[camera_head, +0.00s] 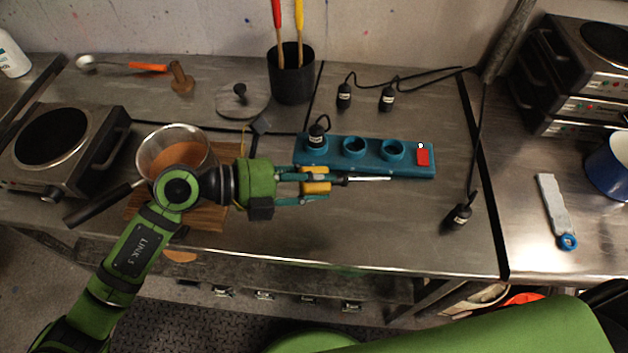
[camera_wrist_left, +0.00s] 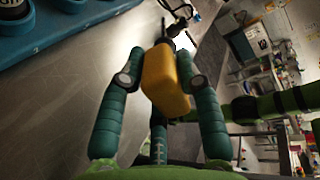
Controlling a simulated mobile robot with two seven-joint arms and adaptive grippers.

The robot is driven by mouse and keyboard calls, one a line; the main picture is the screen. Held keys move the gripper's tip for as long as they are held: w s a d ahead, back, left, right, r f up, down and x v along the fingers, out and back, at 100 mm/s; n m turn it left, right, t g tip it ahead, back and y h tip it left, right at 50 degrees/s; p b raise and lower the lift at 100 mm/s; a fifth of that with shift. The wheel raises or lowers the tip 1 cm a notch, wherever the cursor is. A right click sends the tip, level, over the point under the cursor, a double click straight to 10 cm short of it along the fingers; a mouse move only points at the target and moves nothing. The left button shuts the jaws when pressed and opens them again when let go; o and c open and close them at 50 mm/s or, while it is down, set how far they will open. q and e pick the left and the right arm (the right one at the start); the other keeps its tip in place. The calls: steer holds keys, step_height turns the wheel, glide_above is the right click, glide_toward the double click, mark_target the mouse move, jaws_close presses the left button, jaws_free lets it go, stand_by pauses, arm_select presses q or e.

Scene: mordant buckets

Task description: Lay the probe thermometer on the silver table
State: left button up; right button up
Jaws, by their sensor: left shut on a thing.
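The probe thermometer (camera_head: 315,187), with a yellow body and a thin metal probe pointing right, is in my left gripper (camera_head: 322,183). A brighter silver table (camera_head: 520,225) lies to the right, past a dark seam. My right gripper is not in view.
The teal socket strip (camera_head: 365,168) holds one black plug (camera_head: 317,133). Loose plugs with cables lie behind it and at the right (camera_head: 458,217). On the silver table are a pale strip with a blue end (camera_head: 551,205), a blue pot (camera_head: 607,170) and stacked hotplates (camera_head: 580,90).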

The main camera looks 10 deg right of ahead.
arm_select(q)
step_height(320, 180, down, 6)
steer(key=b, duration=0.6)
steer(key=shift+f, duration=0.15)
step_height(320, 180, down, 2)
steer(key=shift+b, duration=0.65)
steer(key=shift+f, duration=0.4)
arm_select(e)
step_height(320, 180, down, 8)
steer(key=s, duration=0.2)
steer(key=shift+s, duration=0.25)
arm_select(q)
steer(key=o, duration=1.2)
